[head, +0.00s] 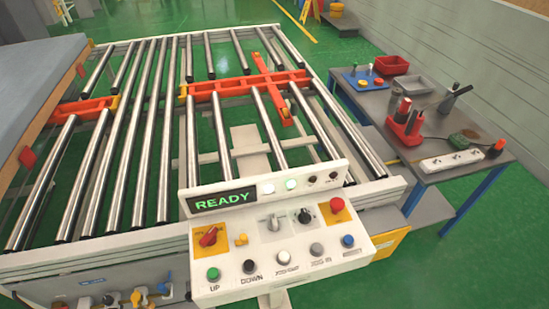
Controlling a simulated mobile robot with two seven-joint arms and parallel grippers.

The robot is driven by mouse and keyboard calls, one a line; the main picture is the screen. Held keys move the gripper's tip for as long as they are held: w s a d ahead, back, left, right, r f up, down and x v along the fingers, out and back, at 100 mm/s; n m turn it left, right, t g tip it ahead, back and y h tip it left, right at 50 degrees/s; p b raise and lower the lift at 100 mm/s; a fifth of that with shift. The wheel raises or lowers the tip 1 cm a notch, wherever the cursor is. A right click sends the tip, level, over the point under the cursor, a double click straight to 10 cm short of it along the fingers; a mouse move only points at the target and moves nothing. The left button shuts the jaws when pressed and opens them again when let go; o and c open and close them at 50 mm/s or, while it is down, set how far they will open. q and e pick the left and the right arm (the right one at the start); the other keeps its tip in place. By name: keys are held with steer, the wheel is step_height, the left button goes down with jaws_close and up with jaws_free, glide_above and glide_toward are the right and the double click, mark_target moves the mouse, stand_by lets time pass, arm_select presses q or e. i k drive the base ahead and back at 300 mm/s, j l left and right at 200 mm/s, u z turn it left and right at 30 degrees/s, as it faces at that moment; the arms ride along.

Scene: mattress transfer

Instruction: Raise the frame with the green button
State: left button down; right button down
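The green button (213,273) sits at the lower left of a white control panel (270,262), above the label "UP". A black button (249,266) labelled "DOWN" is just to its right. The panel display (223,200) reads "READY" in green. Behind the panel lies a frame of long metal rollers (163,130), with orange crosspieces (232,87) between the rollers. A slanted orange bar (272,88) crosses the right part. Neither of my grippers is in view.
A grey mattress-like slab (40,85) is at the left. A table (440,165) with tools and bins stands at the right. Green floor (430,260) shows at lower right.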

mark_target(213, 273)
steer(key=j+u, duration=0.1)
steer(key=u, duration=0.15)
steer(key=k+j+u, duration=0.1)
steer(key=u, duration=0.15)
steer(key=l+u, duration=0.2)
steer(key=j+z, duration=0.7)
steer(key=j, duration=0.2)
steer(key=i+j+z, duration=0.1)
steer(key=j, duration=0.25)
steer(key=i+j, duration=0.35)
steer(key=z, duration=0.05)
